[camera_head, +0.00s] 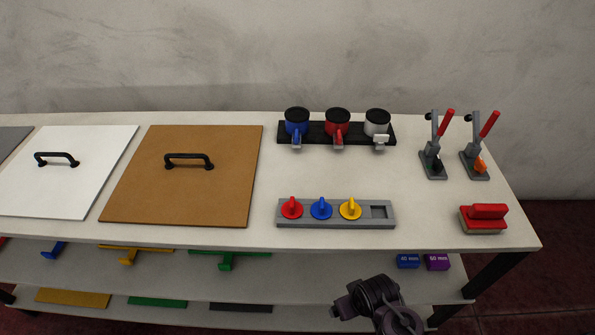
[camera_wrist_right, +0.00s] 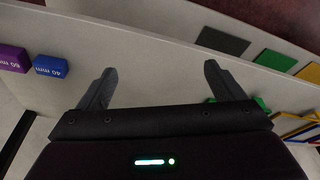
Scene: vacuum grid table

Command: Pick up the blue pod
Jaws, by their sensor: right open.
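The blue pod (camera_head: 321,208) sits in a grey holder strip (camera_head: 336,224) on the table top, between a red pod (camera_head: 291,208) and a yellow pod (camera_head: 350,209). Each pod has an upright grip tab. The slot at the strip's right end is empty. My right gripper (camera_head: 349,302) is in front of the table, lower in the picture than the strip and apart from it. In the right wrist view its two fingers (camera_wrist_right: 157,84) are spread with nothing between them. The pods do not show in that view. My left gripper is not in view.
Behind the strip stands a black rack (camera_head: 316,143) with blue, red and grey cups. A red-handled block (camera_head: 484,218) and two lever clamps stand at the right. A brown board (camera_head: 185,195) lies left. Blue (camera_head: 408,261) and purple (camera_head: 437,262) blocks lie on the shelf below.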

